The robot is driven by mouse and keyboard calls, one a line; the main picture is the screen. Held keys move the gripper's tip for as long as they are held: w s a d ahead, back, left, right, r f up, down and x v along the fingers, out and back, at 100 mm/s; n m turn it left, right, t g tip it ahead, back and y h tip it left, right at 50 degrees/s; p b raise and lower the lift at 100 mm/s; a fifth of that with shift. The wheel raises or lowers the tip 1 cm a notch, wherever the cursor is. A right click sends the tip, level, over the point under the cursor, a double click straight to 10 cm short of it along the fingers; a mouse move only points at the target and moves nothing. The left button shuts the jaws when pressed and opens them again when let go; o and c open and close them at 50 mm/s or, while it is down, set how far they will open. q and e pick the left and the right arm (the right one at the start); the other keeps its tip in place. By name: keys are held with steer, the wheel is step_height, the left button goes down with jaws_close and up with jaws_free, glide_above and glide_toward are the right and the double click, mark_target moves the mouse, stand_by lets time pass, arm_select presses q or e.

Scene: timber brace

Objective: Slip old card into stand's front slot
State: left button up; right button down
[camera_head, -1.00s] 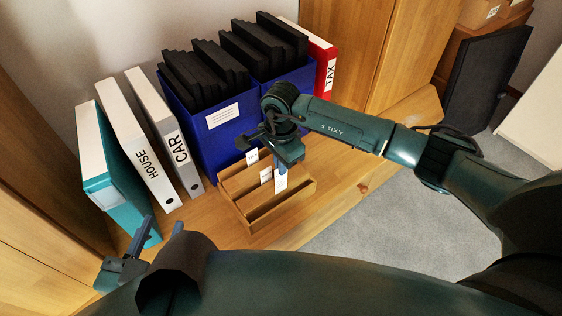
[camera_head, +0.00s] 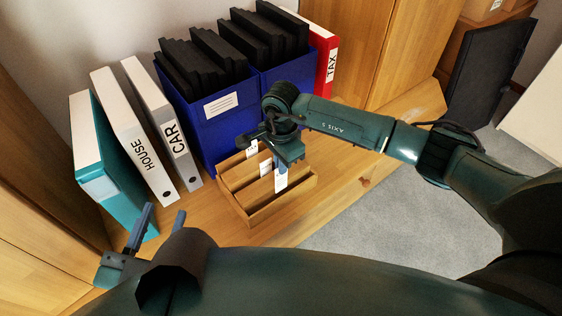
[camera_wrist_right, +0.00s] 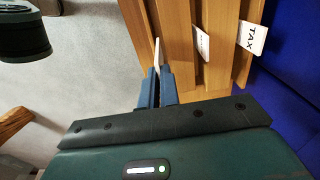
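The wooden stand (camera_head: 249,218) sits on the wooden shelf with parallel slots. Two white cards stand in its rear slots: one at the back (camera_head: 252,147), reading TAX in the right wrist view (camera_wrist_right: 252,37), and a middle one (camera_head: 266,167), which also shows there (camera_wrist_right: 201,42). My right gripper (camera_head: 283,166) is above the stand's front part, its fingers shut on a white card (camera_head: 281,183). In the right wrist view this card shows edge-on (camera_wrist_right: 157,52) over the front strip; whether its lower edge is inside the slot I cannot tell. My left gripper (camera_head: 164,212) is open and empty at lower left.
Bare shelf lies to the right.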

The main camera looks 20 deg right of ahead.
mark_target(281, 178)
stand_by(0.8)
steer(key=shift+f, duration=0.1)
steer(key=shift+f+b, duration=2.65)
steer(key=shift+f, duration=0.35)
steer(key=c, duration=1.1)
jaws_free()
steer(key=shift+r, duration=0.15)
